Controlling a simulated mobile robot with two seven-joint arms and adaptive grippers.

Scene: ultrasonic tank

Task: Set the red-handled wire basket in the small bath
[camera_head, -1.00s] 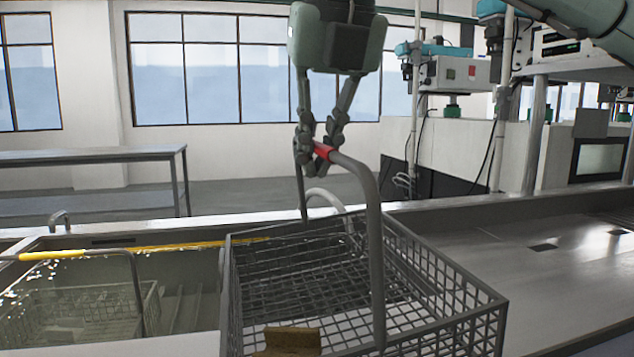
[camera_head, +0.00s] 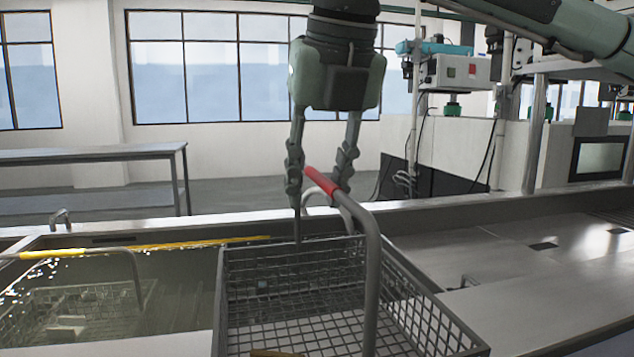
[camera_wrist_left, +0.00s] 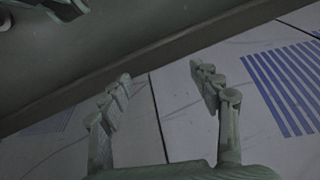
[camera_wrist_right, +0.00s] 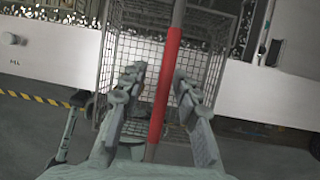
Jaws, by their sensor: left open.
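The red-handled wire basket (camera_head: 445,322) stands upright in the head view, right of a water-filled bath (camera_head: 190,290). Whether its base rests inside a bath is hidden. Its red grip (camera_head: 322,182) tops a grey bail. My right gripper (camera_head: 320,178) points down with its fingers spread either side of the grip. The right wrist view shows the red grip (camera_wrist_right: 166,85) between the open fingers (camera_wrist_right: 158,80), with gaps on both sides. My left gripper (camera_wrist_left: 160,75) is open and empty in the left wrist view, outside the head view.
A basket with a yellow grip (camera_head: 150,248) sits in the water at left. A brown block (camera_head: 275,353) lies in the red-handled basket. A small tap (camera_head: 61,217) stands at the back left rim.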

